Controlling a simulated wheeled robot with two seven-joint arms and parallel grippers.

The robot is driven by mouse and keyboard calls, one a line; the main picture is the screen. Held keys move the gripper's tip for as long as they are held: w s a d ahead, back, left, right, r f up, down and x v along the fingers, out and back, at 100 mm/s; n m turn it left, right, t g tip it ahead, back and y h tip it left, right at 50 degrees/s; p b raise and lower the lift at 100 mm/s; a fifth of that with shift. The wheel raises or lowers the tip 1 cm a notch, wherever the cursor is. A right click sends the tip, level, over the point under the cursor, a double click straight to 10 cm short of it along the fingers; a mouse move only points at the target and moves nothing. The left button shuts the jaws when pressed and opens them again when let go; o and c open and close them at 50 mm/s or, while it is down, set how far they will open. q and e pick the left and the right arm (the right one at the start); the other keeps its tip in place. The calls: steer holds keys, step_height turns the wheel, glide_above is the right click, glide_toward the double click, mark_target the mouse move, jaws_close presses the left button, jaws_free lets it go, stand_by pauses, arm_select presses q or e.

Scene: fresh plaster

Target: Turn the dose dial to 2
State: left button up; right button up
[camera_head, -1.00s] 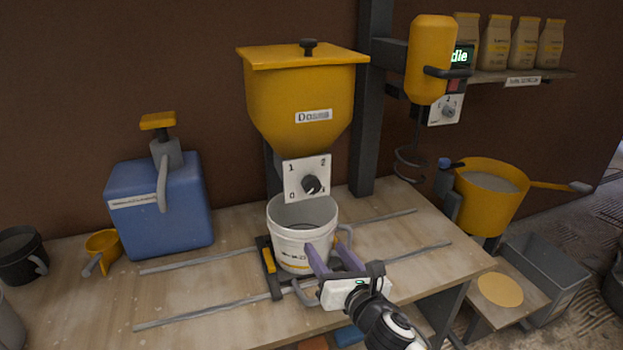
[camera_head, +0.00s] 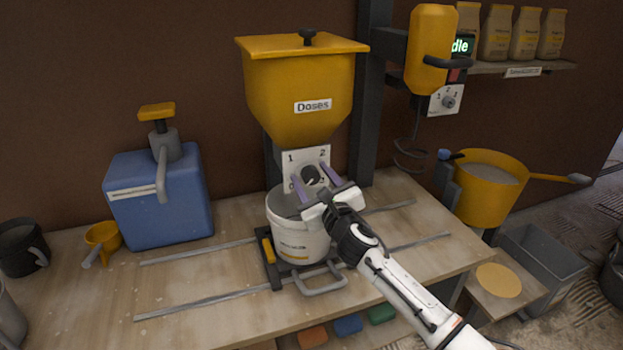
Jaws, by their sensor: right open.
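The dose dial is a dark round knob (camera_head: 311,174) on a white plate (camera_head: 293,157) marked 1 and 2 at its top, below the yellow hopper (camera_head: 300,85) labelled "Doses". My right gripper (camera_head: 326,190) is open just in front of the dial, its two purple fingers pointing up at the plate. The fingers and gripper body hide the lower part of the plate; I cannot tell whether they touch the knob or where it points. The left gripper is not in view.
A white bucket (camera_head: 290,237) stands under the hopper on a sliding cradle with a looped handle (camera_head: 322,280). A yellow mixing tub (camera_head: 477,198) is at right. The front bench is mostly clear.

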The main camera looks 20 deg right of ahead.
steer(key=shift+w, duration=0.25)
steer(key=c, duration=1)
steer(key=shift+c, duration=0.2)
